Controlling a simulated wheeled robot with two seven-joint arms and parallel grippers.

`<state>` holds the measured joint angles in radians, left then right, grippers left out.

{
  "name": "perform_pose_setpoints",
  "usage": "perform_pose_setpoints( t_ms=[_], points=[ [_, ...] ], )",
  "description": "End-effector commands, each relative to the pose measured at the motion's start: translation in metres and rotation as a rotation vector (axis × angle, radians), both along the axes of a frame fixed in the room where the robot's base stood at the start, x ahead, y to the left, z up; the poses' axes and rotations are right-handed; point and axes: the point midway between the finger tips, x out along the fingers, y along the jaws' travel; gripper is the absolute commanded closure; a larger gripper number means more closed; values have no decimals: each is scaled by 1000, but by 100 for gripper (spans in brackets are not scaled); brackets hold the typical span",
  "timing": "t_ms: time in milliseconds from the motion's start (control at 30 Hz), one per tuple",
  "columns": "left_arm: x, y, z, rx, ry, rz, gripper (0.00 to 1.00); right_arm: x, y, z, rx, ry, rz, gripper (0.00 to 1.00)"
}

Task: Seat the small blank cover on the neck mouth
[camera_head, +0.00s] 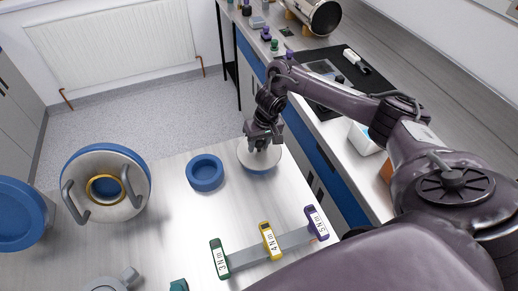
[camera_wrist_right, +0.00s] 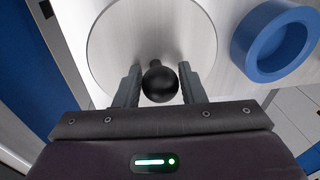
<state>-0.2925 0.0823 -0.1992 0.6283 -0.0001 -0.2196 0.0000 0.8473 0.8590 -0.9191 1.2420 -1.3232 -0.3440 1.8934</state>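The small blank cover (camera_head: 272,165) is a pale round disc with a black ball knob. It rests on the right part of the table, with a blue edge showing beneath it. My right gripper (camera_head: 262,143) is over it. In the right wrist view the gripper (camera_wrist_right: 161,85) has its fingers apart, one on each side of the black knob (camera_wrist_right: 160,84), with small gaps visible. The disc (camera_wrist_right: 125,35) lies beyond. A round pale part with two grey handles (camera_head: 127,207) and a brass-coloured ring around an opening (camera_head: 105,188) is at the left; this looks like the neck mouth. My left gripper is not in view.
An empty blue ring (camera_head: 205,173) stands just left of the cover. A rack with green, yellow (camera_head: 268,240) and purple torque tools is in front. A blue round part (camera_head: 20,215) is at far left. A counter with bottles and a black mat runs behind my right arm.

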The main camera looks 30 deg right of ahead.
Motion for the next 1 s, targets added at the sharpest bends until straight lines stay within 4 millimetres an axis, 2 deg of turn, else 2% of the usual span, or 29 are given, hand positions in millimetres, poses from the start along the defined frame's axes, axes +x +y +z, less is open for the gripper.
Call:
perform_pose_setpoints(
  t_ms=[100,367,767,867,1000],
  points=[
    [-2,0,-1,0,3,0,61,0,0,0,0,0,0,65],
    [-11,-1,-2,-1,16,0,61,0,0,0,0,0,0,99],
    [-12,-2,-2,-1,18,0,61,1,0,5,1,-4,0,100],
    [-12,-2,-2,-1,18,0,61,2,0,11,1,-4,1,100],
    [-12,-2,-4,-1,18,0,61,2,-1,29,1,-7,0,100]
  ],
)
